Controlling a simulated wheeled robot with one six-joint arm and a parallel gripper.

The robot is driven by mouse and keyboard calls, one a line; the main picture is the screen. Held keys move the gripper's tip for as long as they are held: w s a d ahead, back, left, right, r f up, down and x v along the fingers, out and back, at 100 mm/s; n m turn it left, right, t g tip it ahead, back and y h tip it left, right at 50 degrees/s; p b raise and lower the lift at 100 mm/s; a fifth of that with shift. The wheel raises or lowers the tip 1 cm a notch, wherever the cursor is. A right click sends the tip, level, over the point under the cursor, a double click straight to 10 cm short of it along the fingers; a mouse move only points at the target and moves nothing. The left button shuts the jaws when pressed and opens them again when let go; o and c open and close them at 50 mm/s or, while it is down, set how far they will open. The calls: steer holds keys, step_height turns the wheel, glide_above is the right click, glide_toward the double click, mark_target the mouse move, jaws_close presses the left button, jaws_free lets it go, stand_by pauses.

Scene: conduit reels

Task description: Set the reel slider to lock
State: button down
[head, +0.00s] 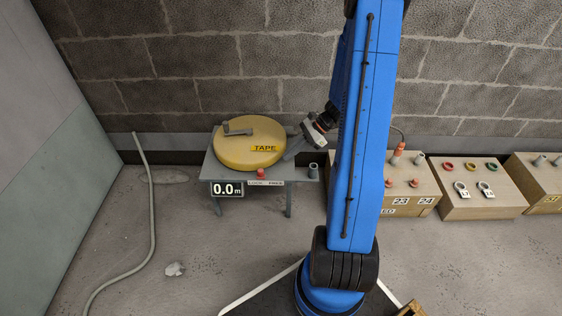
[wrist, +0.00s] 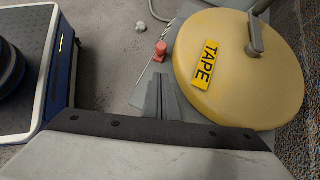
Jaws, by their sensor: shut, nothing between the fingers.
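The reel (head: 240,148) is a yellow disc marked TAPE with a grey crank on top, lying on a grey stand (head: 298,172). The red slider knob (head: 261,173) sits at the stand's front edge, above a LOCK/FREE label (head: 266,183). It appears near the right end of the word LOCK; its exact setting is hard to tell. My gripper (head: 287,156) is shut and empty, just right of the reel. In the wrist view its fingers (wrist: 157,80) point toward the red knob (wrist: 160,48), apart from it, with the reel (wrist: 238,68) beside them.
A grey post (head: 313,171) stands on the stand's right end. A 0.0 m display (head: 227,189) hangs at its front left. Wooden boxes with fittings (head: 484,192) line the wall at right. A pale tube (head: 152,210) and debris (head: 175,269) lie on the floor at left.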

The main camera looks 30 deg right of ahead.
steer(key=shift+v, duration=2.1)
steer(key=s+a+r+n+g+h, duration=0.1)
steer(key=s+a+r+n, duration=0.15)
steer(key=a+r, duration=0.3)
steer(key=s+a+r+n+h, duration=0.2)
steer(key=a+r+n, duration=0.2)
steer(key=r, duration=0.2)
steer(key=s+a+r+n+g+h, duration=0.1)
steer(key=s+a+r+n, duration=0.2)
steer(key=a+r+n, duration=0.15)
steer(key=s+a+r+n+t+h, duration=0.2)
steer(key=s+a+r+n, duration=0.1)
steer(key=s+r+n, duration=0.2)
steer(key=s+a+r+n+t+h, duration=0.2)
steer(key=s+r+n, duration=0.3)
steer(key=s, duration=0.5)
steer(key=shift+s+a+r+h, duration=0.35)
steer(key=shift+a+r+h, duration=0.15)
steer(key=shift+r+h, duration=0.1)
